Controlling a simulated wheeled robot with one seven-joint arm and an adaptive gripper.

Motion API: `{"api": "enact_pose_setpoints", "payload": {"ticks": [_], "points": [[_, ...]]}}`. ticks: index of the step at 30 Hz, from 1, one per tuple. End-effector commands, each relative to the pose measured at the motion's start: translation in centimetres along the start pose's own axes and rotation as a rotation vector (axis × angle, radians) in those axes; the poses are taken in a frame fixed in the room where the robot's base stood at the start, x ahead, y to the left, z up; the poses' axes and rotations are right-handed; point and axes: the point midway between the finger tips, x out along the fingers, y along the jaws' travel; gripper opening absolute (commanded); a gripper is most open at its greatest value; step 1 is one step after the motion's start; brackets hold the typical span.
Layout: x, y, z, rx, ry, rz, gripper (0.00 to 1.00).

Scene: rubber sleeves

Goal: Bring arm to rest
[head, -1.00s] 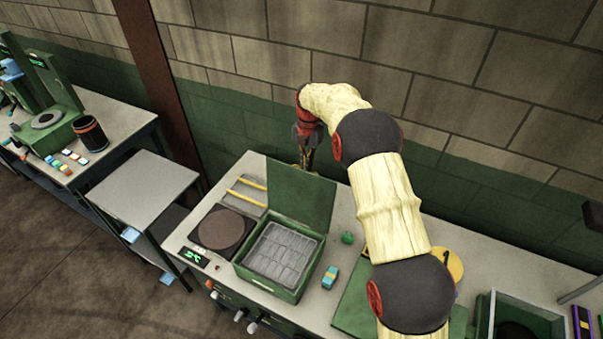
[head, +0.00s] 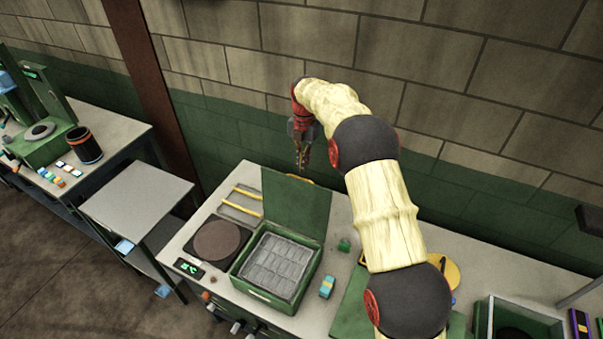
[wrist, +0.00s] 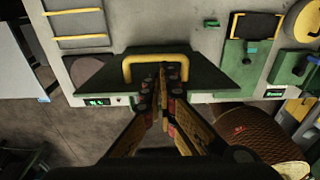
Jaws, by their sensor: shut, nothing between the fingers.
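My gripper (head: 302,160) is shut and empty in the head view, held in the air behind the raised lid of the green box, near the wall. My arm, in a pale sleeve, arches up from the lower right. In the wrist view my gripper (wrist: 162,75) points down with its fingers together. The yellow handle (wrist: 155,62) on the green lid (wrist: 200,78) shows beneath and around the fingertips. I cannot tell from the wrist view how far the fingers are from it.
The open green box (head: 262,290) with a grey slotted inside stands on the bench. Beside it are a round dark plate (head: 217,240), a light blue and orange block (head: 327,287) and a small green piece (head: 344,245). A block wall (head: 420,80) rises close behind.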

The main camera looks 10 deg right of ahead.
Motion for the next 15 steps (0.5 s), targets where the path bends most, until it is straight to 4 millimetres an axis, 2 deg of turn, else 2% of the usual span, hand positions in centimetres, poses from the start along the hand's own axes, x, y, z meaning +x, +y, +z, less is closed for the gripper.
{"api": "enact_pose_setpoints", "payload": {"ticks": [3, 7, 15], "points": [[-2.6, 0.1, 0.1, 0.000, -0.003, 0.002, 0.00], [-4.9, 0.0, 0.1, 0.000, -0.002, 0.001, 0.00], [-7.2, 0.0, 0.1, 0.000, 0.001, -0.001, 0.00]]}}
